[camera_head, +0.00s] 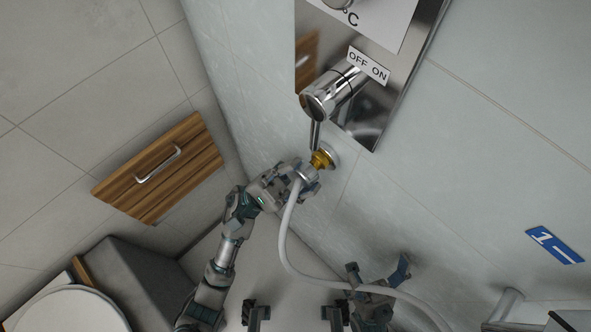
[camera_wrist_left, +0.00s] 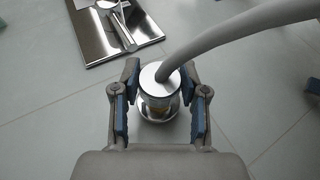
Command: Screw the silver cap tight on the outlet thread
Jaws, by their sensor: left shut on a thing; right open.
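The silver cap (camera_wrist_left: 159,76) sits at the end of a pale hose (camera_head: 287,243), in front of the wall outlet. The outlet's brass thread (camera_head: 322,159) shows between the cap and a round wall flange (camera_head: 331,152). My left gripper (camera_head: 309,180) is shut on the cap; in the left wrist view its blue-padded fingers (camera_wrist_left: 160,108) stand on both sides of it. How far the cap sits on the thread is partly hidden. My right gripper (camera_head: 379,278) is open, low in the head view, close to the hose.
A steel panel (camera_head: 368,122) with a chrome lever valve (camera_head: 333,95) and an OFF ON label is just above the outlet. A wooden drawer front (camera_head: 160,170) is at left. A toilet (camera_head: 66,309) is at lower left. The hose curves down to the lower right.

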